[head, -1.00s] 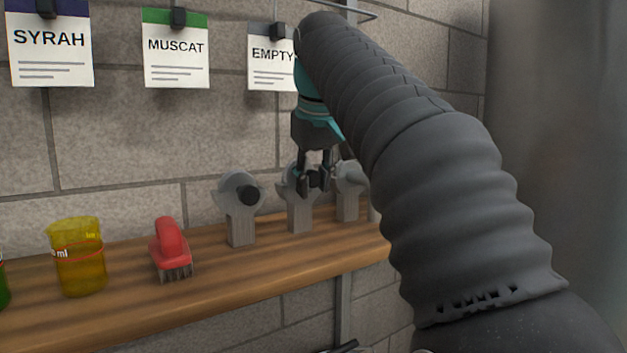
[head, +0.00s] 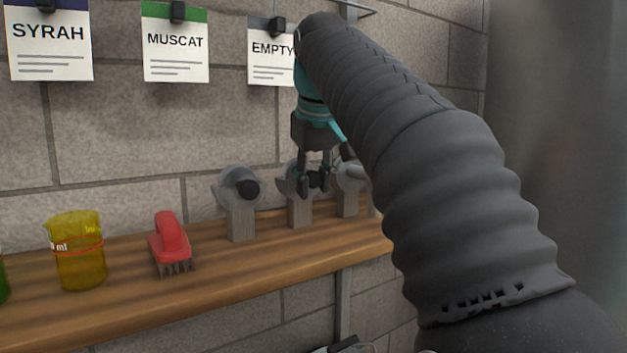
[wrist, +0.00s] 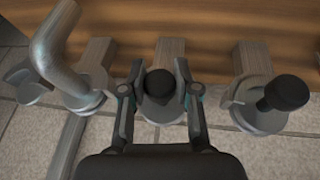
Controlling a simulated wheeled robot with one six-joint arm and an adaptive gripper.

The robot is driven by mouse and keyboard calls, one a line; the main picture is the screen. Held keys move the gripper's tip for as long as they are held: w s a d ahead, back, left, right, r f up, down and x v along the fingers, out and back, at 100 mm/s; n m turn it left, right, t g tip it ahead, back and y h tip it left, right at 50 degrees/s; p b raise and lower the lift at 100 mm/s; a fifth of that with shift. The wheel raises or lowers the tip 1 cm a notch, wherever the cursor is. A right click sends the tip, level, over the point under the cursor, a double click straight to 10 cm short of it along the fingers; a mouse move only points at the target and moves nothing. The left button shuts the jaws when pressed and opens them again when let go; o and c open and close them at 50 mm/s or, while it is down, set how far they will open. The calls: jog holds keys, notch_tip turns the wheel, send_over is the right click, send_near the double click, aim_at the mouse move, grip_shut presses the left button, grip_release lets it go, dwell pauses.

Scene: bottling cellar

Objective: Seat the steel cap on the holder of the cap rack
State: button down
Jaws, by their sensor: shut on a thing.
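My gripper (head: 315,182) is shut on the steel cap, with one finger on each side of its dark round knob (wrist: 160,83) in the wrist view. The cap is at the middle holder (wrist: 165,55) of the cap rack, which also shows in the head view (head: 300,212). The knob and fingers cover the contact, so I cannot tell whether the cap is fully down on the holder.
A neighbouring holder (head: 240,222) carries a piece with a black knob (wrist: 287,92). Another holder carries a bent steel tube (wrist: 58,45). On the wooden shelf (head: 120,300) stand a red brush (head: 170,238) and a yellow beaker (head: 78,262). Labels hang on the wall above.

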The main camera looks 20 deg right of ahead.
jog(key=c, duration=0.8)
grip_release()
jog(key=shift+o, duration=0.2)
jog(key=v, duration=0.7)
jog(key=shift+r, duration=0.25)
jog(key=shift+s, duration=0.15)
